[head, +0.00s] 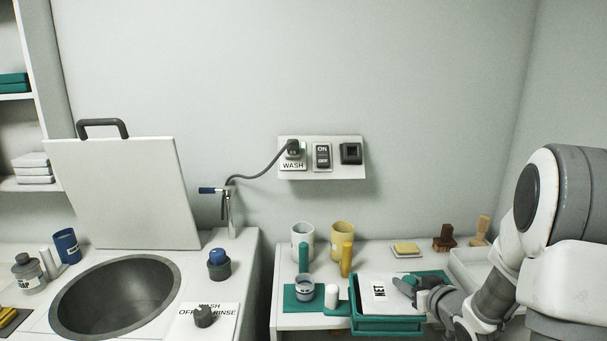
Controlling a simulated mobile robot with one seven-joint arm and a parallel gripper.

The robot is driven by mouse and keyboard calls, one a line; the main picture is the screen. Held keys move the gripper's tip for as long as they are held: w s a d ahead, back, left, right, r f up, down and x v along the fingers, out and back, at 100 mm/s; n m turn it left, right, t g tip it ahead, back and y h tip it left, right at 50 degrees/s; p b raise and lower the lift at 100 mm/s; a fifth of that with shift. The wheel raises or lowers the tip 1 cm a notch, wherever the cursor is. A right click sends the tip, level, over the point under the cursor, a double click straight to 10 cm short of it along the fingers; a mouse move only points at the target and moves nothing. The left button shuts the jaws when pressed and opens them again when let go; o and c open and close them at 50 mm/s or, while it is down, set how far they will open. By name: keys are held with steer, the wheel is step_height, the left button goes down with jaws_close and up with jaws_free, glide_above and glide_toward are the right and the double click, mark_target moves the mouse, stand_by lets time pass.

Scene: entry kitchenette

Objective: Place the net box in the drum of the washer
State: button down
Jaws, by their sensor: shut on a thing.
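The net box (378,291) is white with NET lettered on its face, which reads sideways. It sits at the teal tray (388,325) on the right-hand counter. My gripper (408,287) comes from the right and is shut on the net box's right part; the fingertips are partly hidden. I cannot tell whether the box touches the tray. The washer's drum (88,312) is a round dark opening at left, with nothing seen in it. The washer's white lid (130,195) stands open behind it, with a dark handle on top.
A tap (231,210) and a blue-topped knob (219,265) stand right of the drum. The wash dial (205,316) is in front. A gap separates washer and counter.

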mark_target(382, 290)
steer(key=shift+m+h, duration=0.4)
steer(key=shift+h, duration=0.1)
steer(key=a, duration=0.2)
steer(key=a+f, duration=0.1)
steer(key=a+f+p, duration=0.1)
steer(key=a, duration=0.1)
steer(key=shift+s+a+f, duration=0.1)
steer(key=shift+a, duration=0.25)
steer(key=shift+m+h, duration=0.6)
steer(key=shift+h, duration=0.1)
steer(key=a+f, duration=0.1)
steer(key=s+a+f, duration=0.2)
steer(key=a, duration=0.1)
steer(key=shift+s+a+p, duration=0.1)
steer(key=shift+s+p, duration=0.1)
steer(key=shift+p, duration=0.15)
steer(key=shift+s+a+f, duration=0.3)
steer(key=shift+s+f, duration=0.05)
steer(key=shift+s, duration=0.1)
steer(key=shift+d, duration=0.1)
